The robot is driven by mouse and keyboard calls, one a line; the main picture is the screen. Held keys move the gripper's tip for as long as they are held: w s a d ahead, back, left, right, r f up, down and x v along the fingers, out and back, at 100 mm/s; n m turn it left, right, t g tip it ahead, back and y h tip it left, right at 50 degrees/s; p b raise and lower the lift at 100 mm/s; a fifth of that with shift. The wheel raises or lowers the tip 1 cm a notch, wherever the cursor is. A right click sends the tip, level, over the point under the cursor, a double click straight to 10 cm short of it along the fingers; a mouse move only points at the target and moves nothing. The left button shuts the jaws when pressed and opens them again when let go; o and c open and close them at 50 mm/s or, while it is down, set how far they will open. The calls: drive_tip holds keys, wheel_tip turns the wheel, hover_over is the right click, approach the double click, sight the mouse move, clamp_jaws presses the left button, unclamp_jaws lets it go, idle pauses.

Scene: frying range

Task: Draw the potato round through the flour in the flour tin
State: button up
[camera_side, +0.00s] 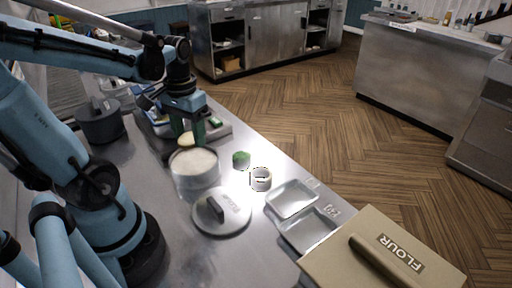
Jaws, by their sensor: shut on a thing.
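The flour tin (197,181) is a round, open metal tin on the steel counter, filled with pale flour (195,162). My gripper (189,136) points down at the back rim of the tin, with green fingers. It is shut on the potato round (185,139), a small pale-yellow disc partly hidden by the fingers. The round shows just above the tin's back edge; I cannot tell whether it touches the flour.
A round lid (234,214) with a dark handle lies in front of the tin. A green item (241,159), a small white cup (261,182) and metal trays (291,201) sit to the right. A FLOUR box (350,270) fills the front right. A dark pot (101,126) stands left.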

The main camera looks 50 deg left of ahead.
sight(196, 172)
drive_tip(key=shift+f, duration=4.65)
drive_tip(key=shift+a, duration=0.1)
drive_tip(key=shift+a, duration=0.35)
drive_tip(key=shift+d, duration=1)
drive_tip(key=shift+a, duration=0.15)
drive_tip(key=shift+a, duration=0.85)
drive_tip(key=shift+d, duration=0.5)
